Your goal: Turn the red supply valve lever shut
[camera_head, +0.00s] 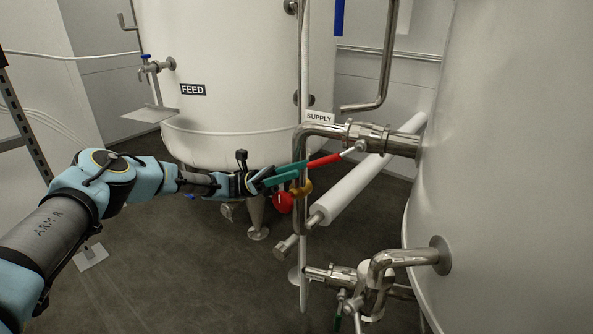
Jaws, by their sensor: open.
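The red supply valve lever (325,160) sticks out to the left and slightly down from the steel valve (366,136) on the pipe by the SUPPLY label (319,118). Its bare metal shank joins the valve at the right. My gripper (300,174) reaches in from the left with teal fingers. It is open, and its fingertips are at the lever's left end. I cannot tell whether they touch it or whether the lever's end lies between them.
A vertical steel pipe (302,80) stands at the fingertips. A white sleeved pipe (365,180) slants behind the lever. A red part (283,202) and a brass-coloured part (301,189) sit just below the gripper. The FEED tank (235,60) stands behind, another tank (510,170) at right.

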